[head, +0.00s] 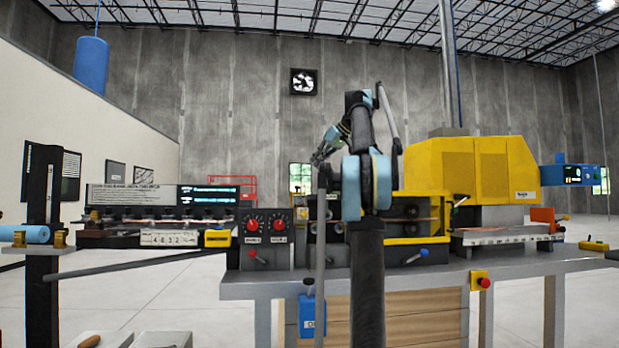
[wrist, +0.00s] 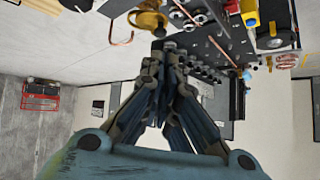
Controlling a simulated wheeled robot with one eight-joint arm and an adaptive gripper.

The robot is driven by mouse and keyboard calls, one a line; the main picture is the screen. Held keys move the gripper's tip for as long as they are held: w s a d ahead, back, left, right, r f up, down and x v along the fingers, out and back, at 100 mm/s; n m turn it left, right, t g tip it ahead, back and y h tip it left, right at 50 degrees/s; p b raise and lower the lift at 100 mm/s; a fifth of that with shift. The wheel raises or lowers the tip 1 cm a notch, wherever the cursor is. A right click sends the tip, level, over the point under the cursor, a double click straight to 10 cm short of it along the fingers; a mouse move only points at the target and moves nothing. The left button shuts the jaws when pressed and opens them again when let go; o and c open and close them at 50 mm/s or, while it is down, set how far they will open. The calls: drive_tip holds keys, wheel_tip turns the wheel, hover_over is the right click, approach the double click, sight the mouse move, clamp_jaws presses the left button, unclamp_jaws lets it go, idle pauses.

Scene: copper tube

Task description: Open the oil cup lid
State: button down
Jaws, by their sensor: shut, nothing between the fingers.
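In the wrist view, my gripper (wrist: 170,48) is shut and empty, with its fingertips together. A round brass-coloured fitting (wrist: 149,19) is just beyond and left of the fingertips. It looks like the oil cup, but I cannot tell its lid apart or whether it is open. A small gap seems to show between it and the fingers; contact is unclear. In the head view, my gripper (head: 320,157) is a small dark shape over the machine, left of my blue-and-black arm. The brass fitting cannot be made out there.
The bench (head: 400,279) carries a control box with red knobs (head: 265,225) and a yellow machine housing (head: 470,170). A blue box (head: 312,315) hangs at the front. A bent copper tube (wrist: 117,37) lies left of the brass fitting. Metal fittings crowd the right side.

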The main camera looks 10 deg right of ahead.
drive_tip(key=s+d+f+m+t+y, duration=0.2)
drive_tip(key=d+f+m+t, duration=0.15)
drive_tip(key=d+m, duration=0.35)
drive_tip(key=s+d+f+m+t+y, duration=0.3)
drive_tip(key=d+f+m, duration=0.2)
drive_tip(key=d+m, duration=0.25)
drive_tip(key=shift+g, duration=0.25)
drive_tip(key=x, duration=2)
drive_tip(key=shift+w+a+f, duration=0.1)
drive_tip(key=shift+w+a, duration=0.05)
drive_tip(key=shift+s+a+f, duration=0.2)
drive_tip(key=shift+s+a, duration=0.6)
drive_tip(key=shift+a, duration=0.15)
drive_tip(key=shift+s+a+f, duration=0.2)
drive_tip(key=shift+s+a, duration=0.1)
drive_tip(key=shift+a, duration=0.3)
